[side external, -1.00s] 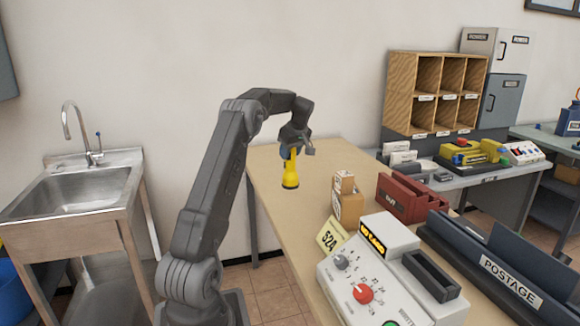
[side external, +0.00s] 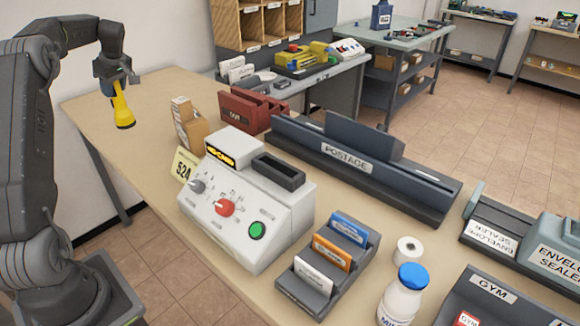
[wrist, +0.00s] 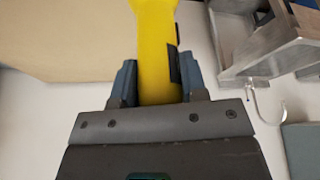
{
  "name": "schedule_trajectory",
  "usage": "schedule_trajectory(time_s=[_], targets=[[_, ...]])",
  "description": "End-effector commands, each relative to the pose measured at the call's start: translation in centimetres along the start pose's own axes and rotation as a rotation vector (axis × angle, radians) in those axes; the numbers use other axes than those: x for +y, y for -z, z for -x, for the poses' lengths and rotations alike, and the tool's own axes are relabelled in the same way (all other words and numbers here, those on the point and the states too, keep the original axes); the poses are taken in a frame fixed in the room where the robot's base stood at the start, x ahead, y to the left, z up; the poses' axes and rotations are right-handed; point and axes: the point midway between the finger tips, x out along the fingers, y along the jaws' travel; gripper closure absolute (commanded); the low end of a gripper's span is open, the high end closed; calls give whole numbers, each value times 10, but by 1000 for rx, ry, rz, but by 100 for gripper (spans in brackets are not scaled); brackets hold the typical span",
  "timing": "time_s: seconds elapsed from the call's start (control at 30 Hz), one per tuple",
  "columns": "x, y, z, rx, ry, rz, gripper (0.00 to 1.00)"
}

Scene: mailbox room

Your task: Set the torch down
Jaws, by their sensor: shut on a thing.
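The yellow torch (side external: 122,108) hangs from my gripper (side external: 115,76) with its wide end down, tilted slightly. It shows over the far left part of the beige table (side external: 150,88); I cannot tell how large the gap below it is. In the wrist view the yellow torch body (wrist: 154,45) sits between the two dark fingers of my gripper (wrist: 158,80), which is shut on it. A dark strip shows on the torch's right side. Its lower end is cut off by the top of that view.
A cardboard box (side external: 188,125) and a red tray (side external: 247,110) stand right of the torch. A grey machine with knobs (side external: 240,215) is nearer, with a 524 card (side external: 184,165) beside it. Bare table surrounds the torch's place. A metal sink unit (wrist: 275,35) shows in the wrist view.

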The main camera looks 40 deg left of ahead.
Motion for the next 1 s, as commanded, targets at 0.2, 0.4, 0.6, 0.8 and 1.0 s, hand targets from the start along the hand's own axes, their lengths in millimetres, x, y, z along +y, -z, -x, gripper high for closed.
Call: schedule_trajectory(time_s=[0.2,0.4,0.6,0.8,1.0], targets=[[1,13,30,5,-7,3,100],[1,33,78,4,-5,2,100],[1,42,101,2,-2,1,100],[0,48,116,3,-4,1,100],[25,11,130,-5,-48,-121,100]])
